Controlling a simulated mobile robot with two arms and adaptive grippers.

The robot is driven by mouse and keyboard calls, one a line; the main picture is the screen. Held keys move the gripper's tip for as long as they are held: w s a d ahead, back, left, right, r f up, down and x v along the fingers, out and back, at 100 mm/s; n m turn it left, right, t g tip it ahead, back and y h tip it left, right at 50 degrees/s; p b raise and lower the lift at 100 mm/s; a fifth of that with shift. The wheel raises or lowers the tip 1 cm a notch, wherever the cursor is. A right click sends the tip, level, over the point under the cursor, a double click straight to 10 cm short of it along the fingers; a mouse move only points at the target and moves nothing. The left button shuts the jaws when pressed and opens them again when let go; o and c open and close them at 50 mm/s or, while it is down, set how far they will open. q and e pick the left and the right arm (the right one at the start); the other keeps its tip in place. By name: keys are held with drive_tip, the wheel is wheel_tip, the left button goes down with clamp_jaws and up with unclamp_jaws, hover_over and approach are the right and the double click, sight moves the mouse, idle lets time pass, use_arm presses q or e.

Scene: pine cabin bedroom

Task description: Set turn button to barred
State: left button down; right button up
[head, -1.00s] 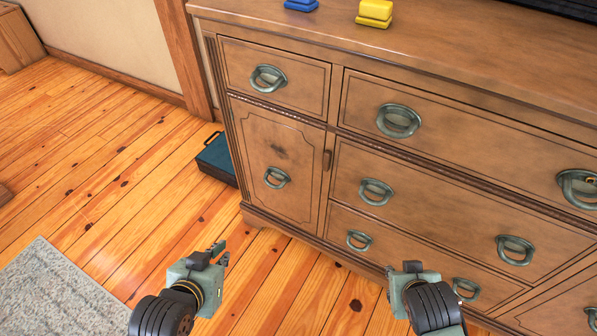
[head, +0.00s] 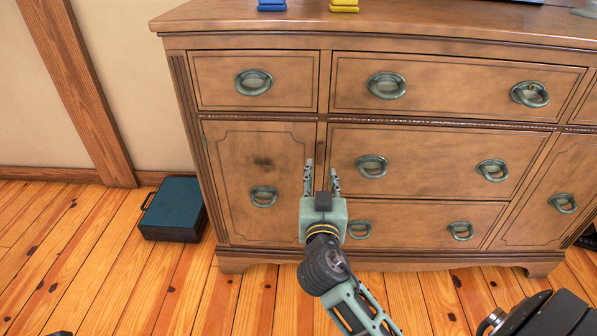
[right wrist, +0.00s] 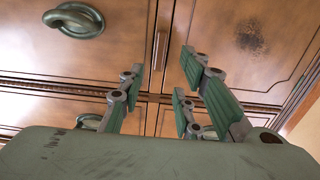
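The turn button is a small brown wooden piece (right wrist: 161,50) on the stile between the cabinet door (head: 230,215) and the drawers. In the right wrist view it stands upright, in line with the stile. My right gripper (head: 321,172) is open in front of this stile, its two fingers apart. In the right wrist view the fingers (right wrist: 157,88) point toward the dresser, and the button shows beyond the gap between them. No contact shows. My left gripper is not in view.
The dresser (head: 240,42) has several ring-handled drawers, and a ring handle (head: 263,196) on the door. A teal case (head: 172,208) stands on the floor at left. A blue item (head: 271,5) and a yellow item (head: 344,5) lie on top.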

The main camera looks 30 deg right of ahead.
sight(321, 154)
drive_tip(key=b+x, duration=0.1)
drive_tip(key=x, duration=0.7)
drive_tip(key=shift+a, duration=0.1)
clamp_jaws()
